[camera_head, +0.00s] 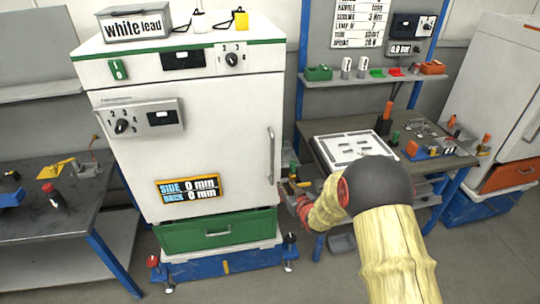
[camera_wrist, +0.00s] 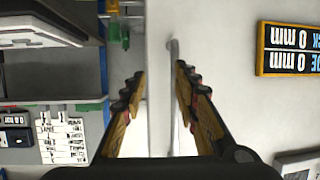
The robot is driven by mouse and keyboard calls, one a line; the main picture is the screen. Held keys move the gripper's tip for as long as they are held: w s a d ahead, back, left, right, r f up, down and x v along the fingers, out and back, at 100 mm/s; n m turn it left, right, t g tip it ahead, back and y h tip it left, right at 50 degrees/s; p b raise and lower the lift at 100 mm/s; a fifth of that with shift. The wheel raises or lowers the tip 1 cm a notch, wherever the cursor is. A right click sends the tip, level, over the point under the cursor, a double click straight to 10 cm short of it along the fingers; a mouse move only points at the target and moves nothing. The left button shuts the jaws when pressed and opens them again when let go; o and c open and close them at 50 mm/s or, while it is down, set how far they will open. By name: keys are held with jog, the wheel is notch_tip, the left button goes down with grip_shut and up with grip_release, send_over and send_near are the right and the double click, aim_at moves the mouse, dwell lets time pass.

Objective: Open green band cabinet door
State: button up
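The white cabinet (camera_head: 215,140) with the green band (camera_head: 180,50) along its top stands at centre-left in the head view. Its door is shut, with a vertical metal handle (camera_head: 271,155) near the right edge. My gripper (camera_head: 292,184) is just right of the cabinet, low by the handle, its fingers small and partly hidden in that view. In the wrist view my gripper (camera_wrist: 160,75) is open and empty, and the handle (camera_wrist: 173,95) shows between the two fingers, closer to the right one. I cannot tell whether they touch it or how deep it sits.
A workbench (camera_head: 325,150) with a white tray and small tools stands right of the cabinet, close to my arm. Another table (camera_head: 85,210) is at the left. A green drawer (camera_head: 218,230) sits below the door. Grey floor lies in front.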

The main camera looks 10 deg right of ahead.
aim_at(273, 154)
notch_tip(273, 154, up, 10)
jog(key=w+a+t+y, duration=0.2)
jog(key=t, duration=0.2)
jog(key=shift+n, duration=0.3)
jog(key=w, duration=0.2)
jog(key=w+a, duration=0.1)
jog(key=w, duration=0.2)
jog(key=w+a, duration=0.1)
jog(key=w, duration=0.2)
jog(key=shift+r, duration=0.25)
jog(key=shift+c, duration=1)
grip_shut()
